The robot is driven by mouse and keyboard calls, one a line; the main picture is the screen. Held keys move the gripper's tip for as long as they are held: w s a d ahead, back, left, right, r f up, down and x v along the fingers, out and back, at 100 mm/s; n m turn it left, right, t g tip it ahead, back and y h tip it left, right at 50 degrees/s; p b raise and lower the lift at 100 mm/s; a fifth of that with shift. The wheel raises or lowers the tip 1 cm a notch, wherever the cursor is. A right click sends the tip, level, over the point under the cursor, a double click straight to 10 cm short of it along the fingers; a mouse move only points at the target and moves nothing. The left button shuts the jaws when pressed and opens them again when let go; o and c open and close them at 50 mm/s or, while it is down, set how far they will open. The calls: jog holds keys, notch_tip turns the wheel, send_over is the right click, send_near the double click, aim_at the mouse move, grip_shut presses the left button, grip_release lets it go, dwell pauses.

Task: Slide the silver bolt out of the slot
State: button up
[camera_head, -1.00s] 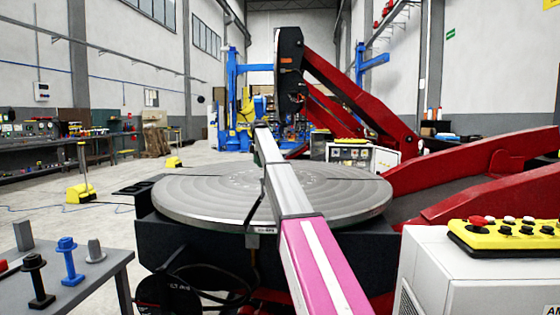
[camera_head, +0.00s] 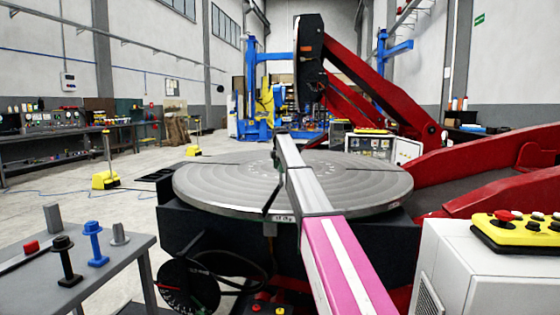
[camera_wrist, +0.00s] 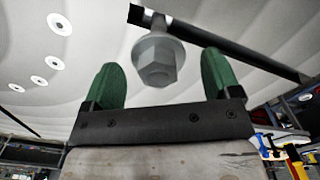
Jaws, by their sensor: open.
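The silver bolt (camera_wrist: 157,72) shows in the wrist view, hex head with a round flange towards the camera. Its shank sits at the dark slot (camera_wrist: 235,49) in the pale round turntable face. My gripper (camera_wrist: 162,58) is open, with dark green fingers on either side of the bolt head. A gap shows on both sides, so neither finger appears to touch it. In the head view the slot (camera_head: 222,164) crosses the grey turntable (camera_head: 225,190).
A small grey table (camera_head: 105,262) at the lower left holds a black bolt (camera_head: 65,258), a blue bolt (camera_head: 95,243) and a grey one (camera_head: 119,234). A white cabinet (camera_head: 465,275) with a yellow control box (camera_head: 520,232) stands at the right. Red positioner arms (camera_head: 470,165) rise behind it.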

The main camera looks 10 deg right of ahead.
jog(key=shift+f, duration=0.5)
jog(key=c, duration=1.3)
jog(key=shift+c, duration=0.2)
jog(key=shift+r, duration=0.15)
jog(key=shift+s, duration=0.1)
jog(key=s+a, duration=0.2)
jog(key=s, duration=0.5)
jog(key=shift+s+a, duration=0.2)
jog(key=shift+a, duration=0.05)
jog(key=shift+s, duration=0.1)
dwell(0.7)
jog(key=s+a, duration=0.2)
jog(key=s, duration=0.5)
jog(key=shift+s+a, duration=0.2)
jog(key=shift+a, duration=0.05)
dwell(1.0)
dwell(0.5)
